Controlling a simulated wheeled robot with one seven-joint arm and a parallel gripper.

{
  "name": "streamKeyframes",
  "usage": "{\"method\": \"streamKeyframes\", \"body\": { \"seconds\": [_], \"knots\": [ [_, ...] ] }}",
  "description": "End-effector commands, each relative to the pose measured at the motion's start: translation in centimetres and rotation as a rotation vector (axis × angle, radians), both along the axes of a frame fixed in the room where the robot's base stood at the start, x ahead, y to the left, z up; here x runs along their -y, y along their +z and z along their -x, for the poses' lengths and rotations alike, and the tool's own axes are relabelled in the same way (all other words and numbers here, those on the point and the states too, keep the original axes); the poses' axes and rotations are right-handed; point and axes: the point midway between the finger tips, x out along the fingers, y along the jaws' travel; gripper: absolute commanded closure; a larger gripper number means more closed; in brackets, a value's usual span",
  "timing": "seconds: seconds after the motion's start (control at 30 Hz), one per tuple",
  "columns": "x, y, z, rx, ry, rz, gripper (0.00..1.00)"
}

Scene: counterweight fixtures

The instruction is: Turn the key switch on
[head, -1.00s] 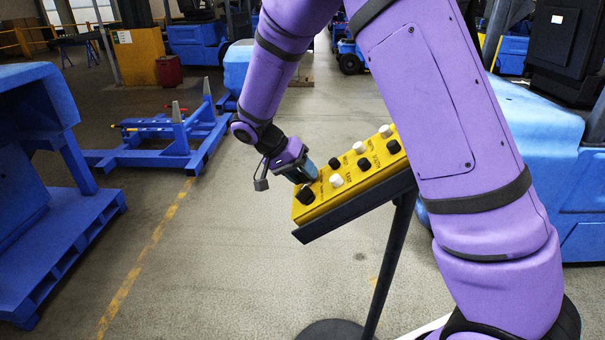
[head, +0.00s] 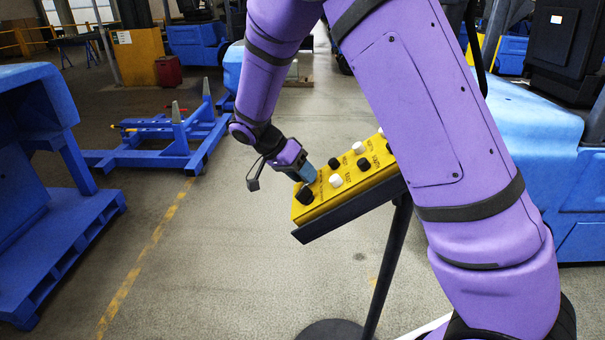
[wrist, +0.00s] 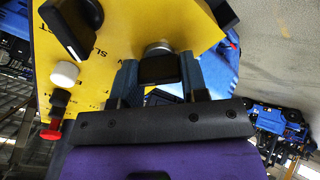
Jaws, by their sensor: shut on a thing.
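The yellow control panel (head: 318,211) sits tilted on a dark stand, with black and white knobs and buttons on its face. It fills the upper left of the wrist view (wrist: 112,30). The key switch (wrist: 158,67) shows there as a black key head in a silver round collar near the panel's edge. My gripper (wrist: 158,78) is shut on the key head, one blue-grey finger on each side of it. In the head view my gripper (head: 305,174) points down onto the panel's left end and hides the key switch.
Beside the key, in the wrist view, are a large black selector knob (wrist: 72,25), a white button (wrist: 65,73) and a red button (wrist: 51,131). A blue cart frame (head: 165,145) stands at the left back. Bare floor surrounds the stand's left side.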

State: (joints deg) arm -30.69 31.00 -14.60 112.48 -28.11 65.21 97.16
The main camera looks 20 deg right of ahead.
Motion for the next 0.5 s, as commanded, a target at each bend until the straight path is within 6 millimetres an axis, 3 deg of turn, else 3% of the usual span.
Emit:
{"method": "streamKeyframes", "body": {
  "seconds": [0.17,0.2,0.27,0.5],
  "knots": [
    [-0.06,-0.03,0.0,0.0,0.0,-0.001,0.83],
    [-0.06,-0.03,0.0,0.0,0.0,-0.001,0.5],
    [-0.06,-0.02,0.0,0.0,0.0,-0.001,0.37],
    [-0.03,-0.01,0.01,-0.001,0.001,0.0,0.34]
  ]
}}
